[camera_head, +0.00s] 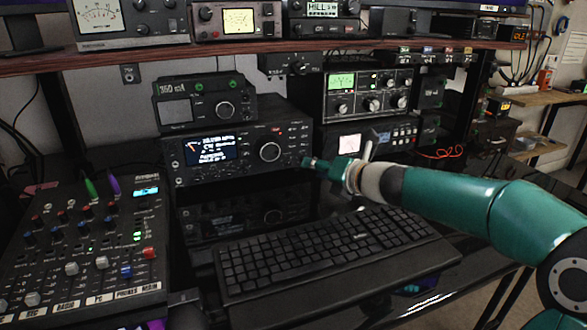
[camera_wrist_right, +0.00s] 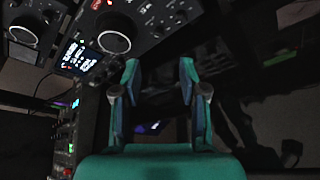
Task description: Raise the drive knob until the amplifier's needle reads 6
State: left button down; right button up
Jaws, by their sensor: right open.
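A black radio (camera_head: 183,177) with a lit text display (camera_head: 207,151) and a large round knob (camera_head: 270,150) stands mid-shelf. The large knob also shows in the right wrist view (camera_wrist_right: 113,35). To its right, a unit with a green-lit needle meter (camera_head: 341,82) has several silver knobs (camera_head: 372,104). Below it is a unit with a pale lit meter (camera_head: 349,143). I cannot tell which is the amplifier or the drive knob, nor read a needle at 6. My right gripper (camera_wrist_right: 158,80) is open and empty, in front of the radio's right end. My left gripper is out of view.
A keyboard (camera_head: 300,250) lies in front of the radio. A mixer (camera_head: 85,245) with sliders stands at left. A wooden shelf (camera_head: 240,47) holding more meters runs above.

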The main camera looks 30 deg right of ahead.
aim_at(290, 164)
jog(key=x, duration=1)
jog(key=shift+d, duration=0.1)
grip_shut()
